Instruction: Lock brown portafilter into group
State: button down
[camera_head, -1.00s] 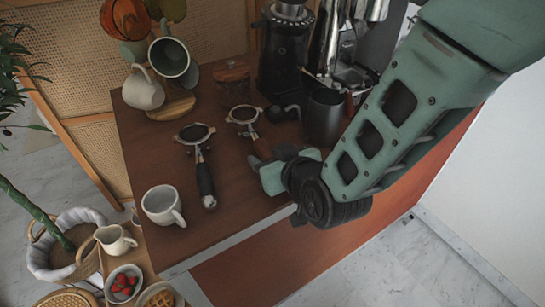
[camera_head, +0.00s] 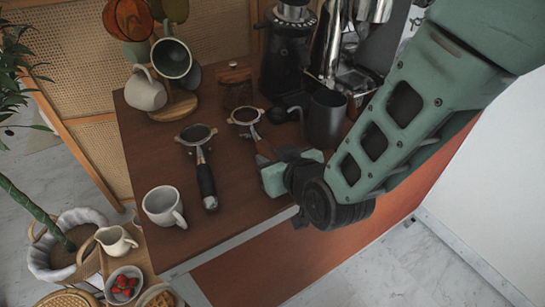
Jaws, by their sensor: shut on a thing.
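The brown portafilter (camera_head: 246,117) has a metal ring-shaped head and a reddish-brown handle (camera_head: 264,147). Its head points away from me, towards the back of the wooden counter. My gripper (camera_head: 280,167) is at the near end of this handle and shut on it; the fingers hide the handle's end. I cannot tell whether the portafilter rests on the counter or is just above it. The espresso machine (camera_head: 352,72), with chrome parts, stands at the back right, partly behind my arm. I cannot make out its group clearly.
A black-handled portafilter (camera_head: 206,180) lies to the left. A white cup (camera_head: 163,206) stands near the counter's (camera_head: 232,222) left front. A dark pitcher (camera_head: 325,118) stands close beyond my gripper. A black grinder (camera_head: 288,55), wooden-lidded jar (camera_head: 236,84) and mug stand (camera_head: 175,106) are behind.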

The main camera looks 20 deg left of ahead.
jog(key=shift+r, duration=0.25)
jog(key=shift+r+p, duration=1.65)
jog(key=shift+r, duration=0.7)
